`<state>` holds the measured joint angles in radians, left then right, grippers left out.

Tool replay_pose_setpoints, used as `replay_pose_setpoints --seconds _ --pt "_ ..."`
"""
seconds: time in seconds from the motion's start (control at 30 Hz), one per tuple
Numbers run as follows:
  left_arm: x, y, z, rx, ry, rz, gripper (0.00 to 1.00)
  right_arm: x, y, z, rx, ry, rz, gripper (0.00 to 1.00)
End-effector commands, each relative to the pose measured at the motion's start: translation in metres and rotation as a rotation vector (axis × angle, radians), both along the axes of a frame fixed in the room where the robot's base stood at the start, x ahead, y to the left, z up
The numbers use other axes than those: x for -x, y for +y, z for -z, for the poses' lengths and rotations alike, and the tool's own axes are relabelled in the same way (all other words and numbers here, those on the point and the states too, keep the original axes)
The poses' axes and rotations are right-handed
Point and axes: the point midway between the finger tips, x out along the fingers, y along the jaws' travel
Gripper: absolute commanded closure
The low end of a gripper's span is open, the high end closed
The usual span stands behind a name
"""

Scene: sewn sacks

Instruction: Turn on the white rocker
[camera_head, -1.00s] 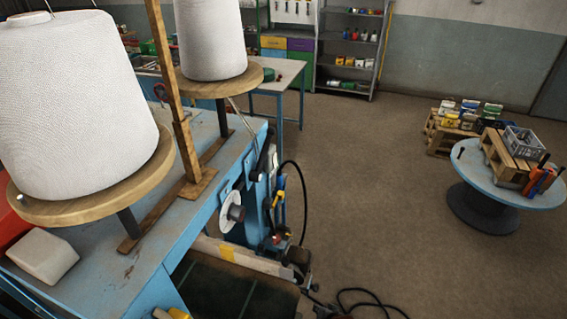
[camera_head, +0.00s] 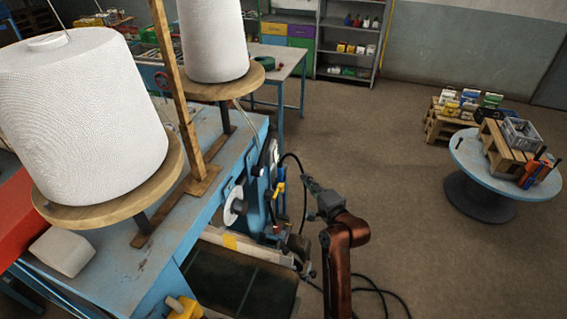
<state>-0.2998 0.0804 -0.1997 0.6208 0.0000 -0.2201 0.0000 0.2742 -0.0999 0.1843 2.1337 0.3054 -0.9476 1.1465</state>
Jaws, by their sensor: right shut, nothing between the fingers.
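The blue sewing-machine table (camera_head: 205,225) stands at the left, with a blue machine part (camera_head: 255,212) at its right side. I cannot make out a white rocker for sure; it may be too small or hidden on that machine. My right gripper (camera_head: 309,183) is shut and empty, just right of the machine and apart from it as far as I can tell. Its brown arm rises from the bottom edge. My left gripper is not in view.
Two large white thread cones (camera_head: 85,115) (camera_head: 212,40) stand on wooden discs. A white wheel (camera_head: 235,206) juts from the machine's side. Black cables (camera_head: 375,290) lie on the floor. A round blue table (camera_head: 470,160) is at the right. The brown floor between is clear.

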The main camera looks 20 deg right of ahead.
Motion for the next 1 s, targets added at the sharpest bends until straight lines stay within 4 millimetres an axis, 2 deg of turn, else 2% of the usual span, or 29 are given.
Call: replay_pose_setpoints --seconds 0.13,0.27,0.7,0.83,1.0 --pt "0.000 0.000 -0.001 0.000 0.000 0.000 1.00 -0.003 0.001 0.000 0.001 0.000 0.000 1.00" --pt "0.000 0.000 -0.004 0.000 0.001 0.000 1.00 -0.017 0.003 0.000 0.001 0.001 -0.001 1.00" --pt "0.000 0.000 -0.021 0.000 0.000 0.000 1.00 -0.101 0.020 0.007 0.002 0.002 -0.001 1.00" --pt "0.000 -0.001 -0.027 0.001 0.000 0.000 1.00 -0.111 0.038 0.010 0.001 0.001 -0.003 1.00" --pt "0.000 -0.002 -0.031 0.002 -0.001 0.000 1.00 -0.119 0.049 0.013 0.002 0.001 0.000 1.00"
